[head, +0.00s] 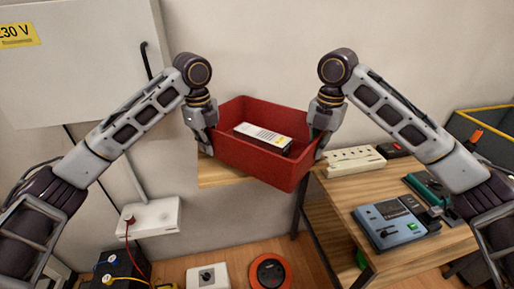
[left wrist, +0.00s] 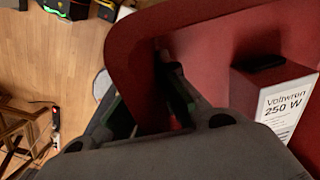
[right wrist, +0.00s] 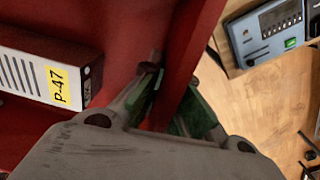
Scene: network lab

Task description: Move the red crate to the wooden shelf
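The red crate (head: 255,165) is between my two grippers in the head view, in front of the wall. A white-labelled box (head: 263,137) lies inside. My left gripper (head: 208,146) is shut on the crate's left wall, one finger inside and one outside in the left wrist view (left wrist: 150,110). My right gripper (head: 320,147) is shut on the right wall, its fingers on both sides in the right wrist view (right wrist: 172,103). The crate's underside is hidden.
A wooden table (head: 340,205) at right holds a power strip (head: 353,160), a blue meter (head: 388,225) and other devices. A grey cabinet (head: 80,60) hangs at upper left, with a white wall box (head: 152,217) below. Several items stand on the floor, including an orange reel (head: 270,272).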

